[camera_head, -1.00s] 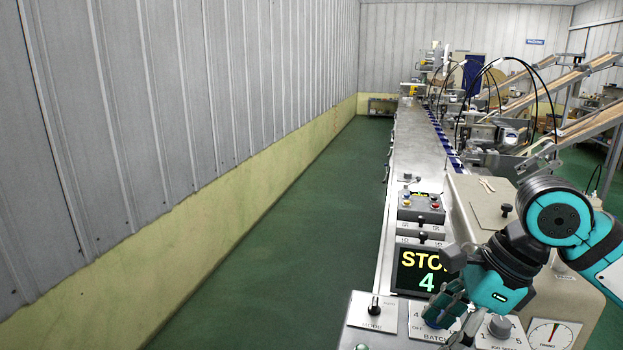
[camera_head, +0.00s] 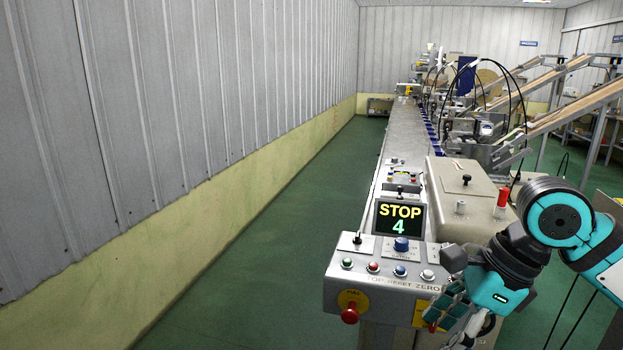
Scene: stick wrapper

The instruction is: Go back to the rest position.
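My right arm, teal and black, comes in from the right edge. Its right gripper (camera_head: 456,318) hangs low in the picture, in front of the right end of the machine's control panel (camera_head: 400,290). Its fingers point down and left, and their tips are seen at a slant, so whether they are open or shut is unclear. I see nothing held in it. My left gripper is not in view. The panel's display (camera_head: 399,218) reads STOP 4.
The panel carries a red emergency knob (camera_head: 350,313), a blue knob (camera_head: 401,244) and several buttons. The long wrapper line (camera_head: 405,135) runs away behind it, with sloped chutes (camera_head: 578,107) at right. Green floor (camera_head: 260,260) is clear at left, up to the wall.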

